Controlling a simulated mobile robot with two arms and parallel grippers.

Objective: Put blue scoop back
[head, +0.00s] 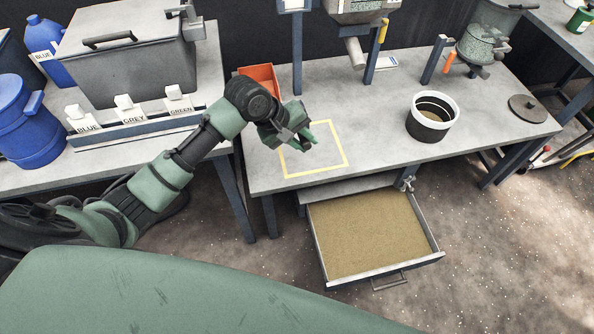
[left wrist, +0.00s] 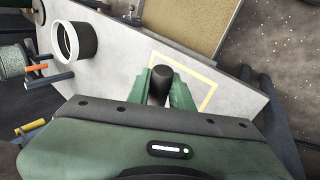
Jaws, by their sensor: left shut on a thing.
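My left gripper (head: 306,138) is above the bench, over the yellow-outlined square. In the left wrist view the green fingers of the left gripper (left wrist: 166,95) are shut on a dark, round-ended handle (left wrist: 162,74), which looks like the scoop's. The rest of the held thing is mostly hidden, and no blue shows on it. On the left table a rack (head: 140,129) carries labels reading BLUE, GREY and GREEN, with a white piece at each label; the BLUE one (head: 80,118) is at the left end. My right gripper is not in view.
A black and white tub (head: 432,116) and a dark lid (head: 527,108) stand on the right of the bench (head: 380,140). An open drawer of sand (head: 372,232) juts out below. An orange bin (head: 259,78), blue containers (head: 27,120) and a grey box (head: 125,55) stand left.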

